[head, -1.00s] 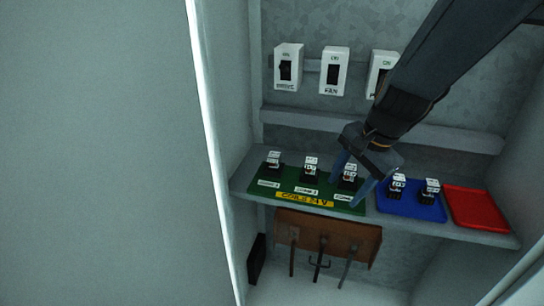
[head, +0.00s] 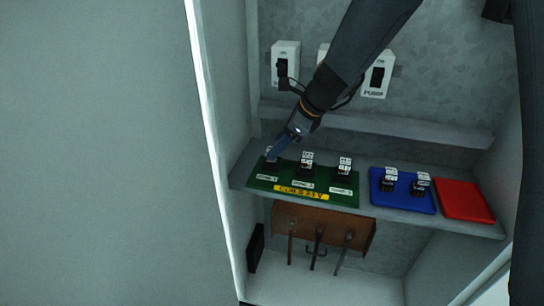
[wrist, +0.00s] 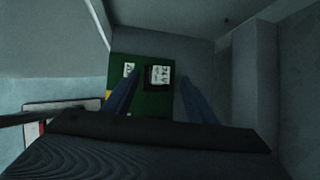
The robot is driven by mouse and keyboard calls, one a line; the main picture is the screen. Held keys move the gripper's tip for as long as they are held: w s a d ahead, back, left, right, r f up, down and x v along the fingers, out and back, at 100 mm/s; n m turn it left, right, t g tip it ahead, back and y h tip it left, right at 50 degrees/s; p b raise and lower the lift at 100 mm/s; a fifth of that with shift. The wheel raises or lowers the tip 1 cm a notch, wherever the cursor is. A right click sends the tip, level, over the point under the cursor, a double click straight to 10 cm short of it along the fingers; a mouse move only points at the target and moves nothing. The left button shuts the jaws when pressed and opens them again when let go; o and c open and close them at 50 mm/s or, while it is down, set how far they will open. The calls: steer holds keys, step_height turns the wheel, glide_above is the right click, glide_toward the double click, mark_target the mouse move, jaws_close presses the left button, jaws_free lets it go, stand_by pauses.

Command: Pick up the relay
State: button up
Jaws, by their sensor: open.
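Three black relays with white labelled tops stand on a green board marked COILS 24V (head: 344,197). The left relay (head: 270,166) is partly hidden by my gripper (head: 284,146). The middle relay (head: 306,163) and the right relay (head: 344,168) stand clear. Two more relays (head: 388,179) (head: 420,184) stand on a blue tray (head: 404,203). In the wrist view, my gripper (wrist: 153,97) is open and empty, its blue fingers spread either side of a relay marked 24V (wrist: 158,76), which lies beyond the fingertips.
A red tray (head: 464,200) at the right of the shelf (head: 240,178) is empty. Switches, one marked PUMP (head: 377,75), are on the back wall. A brown rack (head: 320,225) with hanging tools is below. A cabinet wall (head: 228,120) stands close on the left.

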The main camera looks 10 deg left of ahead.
steer(key=shift+x, duration=1.35)
steer(key=c, duration=1.2)
